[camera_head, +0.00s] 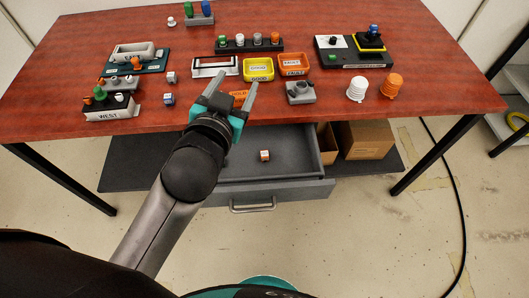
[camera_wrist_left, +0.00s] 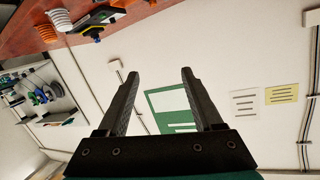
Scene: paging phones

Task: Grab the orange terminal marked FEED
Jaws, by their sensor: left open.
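I cannot read the word FEED on anything. Several orange things are on the table: a ribbed orange cylinder (camera_head: 391,85) at the right beside a white one, an orange peg (camera_head: 275,38) in a black strip, and small orange pieces (camera_head: 136,63) at the left. The ribbed orange cylinder also seems to show in the left wrist view (camera_wrist_left: 47,33). My left gripper (camera_head: 233,82) is open and empty, over the table's front edge, left of the ribbed cylinder. Its open fingers (camera_wrist_left: 160,74) show with nothing between them. My right gripper is not in view.
A yellow tray (camera_head: 257,80) and an orange tray (camera_head: 293,73) stand near the left gripper. A grey drawer (camera_head: 235,165) is open below the table with a small block (camera_head: 264,155) inside. A white ribbed cylinder (camera_head: 357,88) stands close to the orange one. The table's right end is clear.

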